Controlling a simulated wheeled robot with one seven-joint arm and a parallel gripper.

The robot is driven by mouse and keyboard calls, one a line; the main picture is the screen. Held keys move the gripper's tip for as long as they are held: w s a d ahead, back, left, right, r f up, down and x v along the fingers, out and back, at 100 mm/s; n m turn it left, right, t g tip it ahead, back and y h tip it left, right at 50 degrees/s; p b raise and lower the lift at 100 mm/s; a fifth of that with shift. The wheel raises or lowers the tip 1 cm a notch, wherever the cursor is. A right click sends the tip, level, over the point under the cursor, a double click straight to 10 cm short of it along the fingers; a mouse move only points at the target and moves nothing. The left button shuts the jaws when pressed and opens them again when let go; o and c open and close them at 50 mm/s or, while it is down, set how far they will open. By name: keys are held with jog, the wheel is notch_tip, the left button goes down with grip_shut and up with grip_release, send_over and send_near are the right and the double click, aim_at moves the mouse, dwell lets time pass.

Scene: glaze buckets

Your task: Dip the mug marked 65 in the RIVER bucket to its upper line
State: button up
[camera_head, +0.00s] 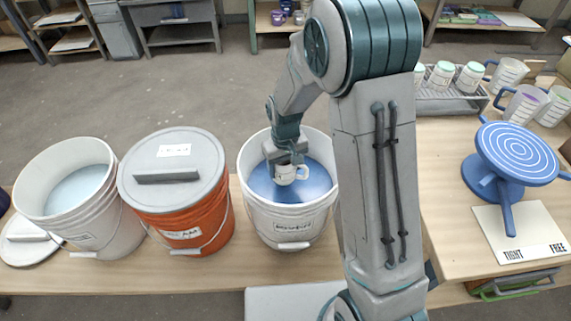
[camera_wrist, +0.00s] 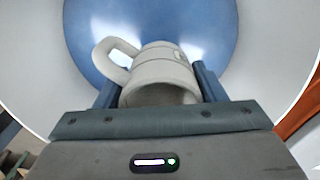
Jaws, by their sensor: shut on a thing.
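My gripper (camera_head: 285,160) is shut on a pale cream mug (camera_head: 286,175), inside the mouth of a white bucket (camera_head: 288,223) of blue glaze (camera_head: 318,182). In the wrist view the mug (camera_wrist: 162,72) sits between the two blue fingers, its hollow end towards the camera and its handle to the left. Faint lines ring its body; the mark on it is too small to read. The blue glaze (camera_wrist: 205,25) lies beyond the mug. I cannot tell whether the mug touches it. The label on this bucket is not clearly legible.
A lidded orange bucket (camera_head: 185,220) stands just left of the blue one. Further left is an open white bucket (camera_head: 112,245) with pale glaze. On the right are a blue turntable (camera_head: 518,153), a TIGHT/FREE board (camera_head: 518,240), jugs (camera_head: 525,107) and a rack of cups (camera_head: 455,103).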

jog(key=shift+f+b, duration=0.45)
jog(key=shift+f, duration=0.45)
notch_tip(320, 180, down, 8)
jog(key=b, duration=0.6)
dwell(0.4)
jog(key=shift+r, duration=0.1)
dwell(1.9)
jog(key=shift+r+p, duration=3.05)
jog(key=shift+r, duration=1.2)
notch_tip(320, 180, up, 15)
jog(key=p, duration=1)
